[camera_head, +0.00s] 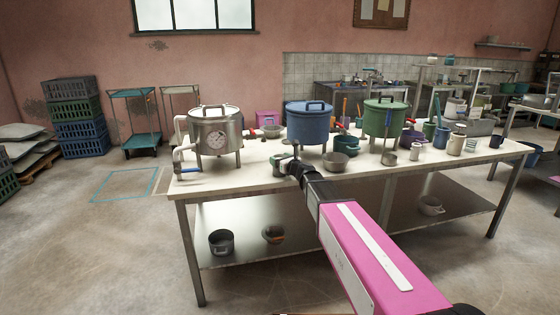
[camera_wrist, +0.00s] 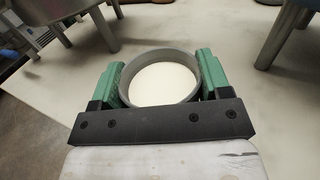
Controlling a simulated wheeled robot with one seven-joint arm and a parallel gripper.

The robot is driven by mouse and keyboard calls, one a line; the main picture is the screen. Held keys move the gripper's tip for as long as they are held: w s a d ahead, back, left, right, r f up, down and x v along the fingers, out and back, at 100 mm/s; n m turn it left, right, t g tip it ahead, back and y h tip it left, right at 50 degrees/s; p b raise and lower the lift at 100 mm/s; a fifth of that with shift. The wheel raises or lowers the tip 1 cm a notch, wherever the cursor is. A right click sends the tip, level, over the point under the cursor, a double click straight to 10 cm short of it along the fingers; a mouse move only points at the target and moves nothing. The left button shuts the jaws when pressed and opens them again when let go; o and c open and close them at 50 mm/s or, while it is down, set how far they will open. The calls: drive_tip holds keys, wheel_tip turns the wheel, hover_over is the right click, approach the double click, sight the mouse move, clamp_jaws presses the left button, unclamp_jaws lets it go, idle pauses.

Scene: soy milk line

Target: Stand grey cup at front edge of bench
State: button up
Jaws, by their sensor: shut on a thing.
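The grey cup (camera_wrist: 163,53) is between the green-padded fingers of my gripper (camera_wrist: 163,82) in the wrist view. Its round rim faces the camera and its inside looks white, like soy milk; the level is hard to judge. My gripper is shut on the cup's sides. In the head view my gripper (camera_head: 285,161) is at the front edge of the bench (camera_head: 240,180), between the steel pot and the blue pot. The cup is too small and hidden there to make out clearly. I cannot tell whether its base touches the bench top.
A steel pot with a gauge (camera_head: 216,135) stands left, a blue pot (camera_head: 309,122) behind, and a green pot (camera_head: 385,118) right. Several cups crowd the right end. The front left strip is clear.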

drive_tip(key=shift+f, duration=0.1)
drive_tip(key=o, duration=1)
drive_tip(key=shift+o, duration=0.2)
drive_tip(key=v, duration=1.1)
drive_tip(key=s+d+f+n+g+h, duration=0.3)
drive_tip(key=s+f+n+g, duration=0.5)
drive_tip(key=s+f+n, duration=0.55)
drive_tip(key=s+d+f+n+g+h, duration=0.6)
drive_tip(key=s+d+f+n+h, duration=0.2)
drive_tip(key=s+d+f+n, duration=0.2)
drive_tip(key=s+d+n, duration=0.2)
drive_tip(key=d+n, duration=0.1)
drive_tip(key=n, duration=0.1)
drive_tip(key=shift+d+f+n, duration=0.3)
drive_tip(key=shift+d+n, duration=0.05)
